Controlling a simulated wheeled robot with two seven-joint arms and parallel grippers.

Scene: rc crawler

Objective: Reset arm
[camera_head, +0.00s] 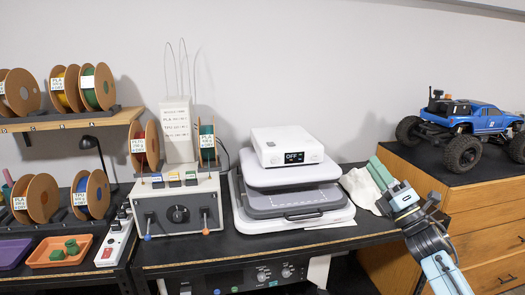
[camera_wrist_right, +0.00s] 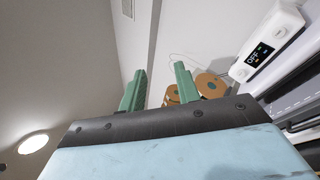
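My right gripper (camera_head: 373,164) reaches up from the lower right in the head view, its green fingers beside a crumpled white cloth (camera_head: 358,188) at the right end of the bench. In the right wrist view its two green fingers (camera_wrist_right: 160,72) stand apart with nothing between them, so it is open and empty. I cannot tell from the head view whether it touches the cloth. My left gripper and arm are not in view.
A white layered machine (camera_head: 290,151) stands left of the gripper. A control box (camera_head: 178,208) and filament spools (camera_head: 90,195) are further left. A blue RC crawler (camera_head: 466,125) stands on the wooden cabinet (camera_head: 487,208) at right. An orange tray (camera_head: 58,252) holds green parts.

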